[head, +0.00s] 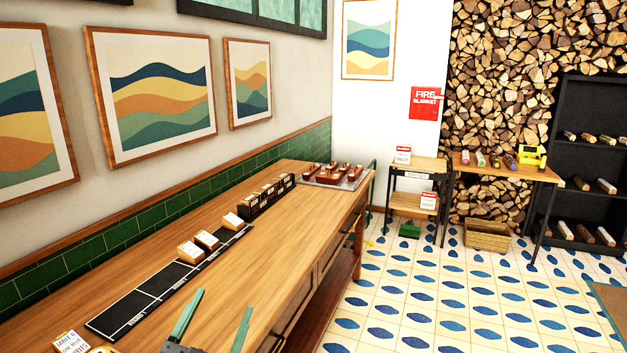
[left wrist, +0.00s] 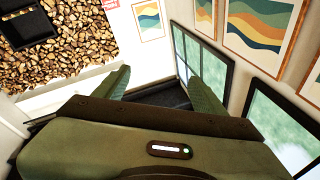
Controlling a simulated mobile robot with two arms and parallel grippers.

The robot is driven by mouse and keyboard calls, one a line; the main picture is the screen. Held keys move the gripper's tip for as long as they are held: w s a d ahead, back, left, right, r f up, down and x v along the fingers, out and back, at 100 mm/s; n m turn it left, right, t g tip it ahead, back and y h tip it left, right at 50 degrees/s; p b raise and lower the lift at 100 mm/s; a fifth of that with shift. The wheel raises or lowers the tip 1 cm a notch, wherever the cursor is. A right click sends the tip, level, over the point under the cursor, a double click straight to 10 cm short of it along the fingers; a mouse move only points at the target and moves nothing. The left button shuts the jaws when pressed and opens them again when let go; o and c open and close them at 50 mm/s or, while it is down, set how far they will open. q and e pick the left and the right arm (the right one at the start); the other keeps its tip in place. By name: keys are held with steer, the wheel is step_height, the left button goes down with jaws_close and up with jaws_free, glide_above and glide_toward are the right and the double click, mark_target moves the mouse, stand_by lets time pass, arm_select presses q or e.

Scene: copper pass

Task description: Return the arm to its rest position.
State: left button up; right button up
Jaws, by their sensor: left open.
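My left gripper (head: 215,322) shows at the bottom of the head view, over the front part of the long wooden counter (head: 275,240). Its two green fingers stand wide apart with nothing between them. In the left wrist view the same gripper (left wrist: 160,85) is open and empty, with the wall, pictures and stacked logs beyond it. My right gripper is not in either view.
A black sectioned mat (head: 125,318) with several small wooden blocks lies along the counter. A dark rack of cards (head: 266,196) and a tray (head: 352,184) stand farther back. The tiled floor (head: 450,300) is open at right.

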arm_select(q)
steer(key=s+a+f+n+g+y, duration=0.2)
steer(key=s+a+f+g+y, duration=0.15)
steer(key=f, duration=0.55)
steer(key=s+a+f+n+g+y, duration=0.2)
steer(key=s+a+f+n+g, duration=0.15)
steer(key=f, duration=0.45)
steer(key=s+d+f+m+g+h, duration=0.1)
steer(key=s+f+g, duration=0.45)
steer(key=s, duration=0.45)
steer(key=s+d+f+g+h, duration=0.1)
steer(key=s+f+g, duration=0.5)
steer(key=s, duration=0.4)
step_height(320, 180, down, 24)
steer(key=s+a+f, duration=0.2)
steer(key=s+f, duration=1.5)
steer(key=f, duration=0.1)
steer(key=shift+s+a+f+m+g, duration=0.35)
steer(key=shift+s+g, duration=0.05)
steer(key=shift+g, duration=0.05)
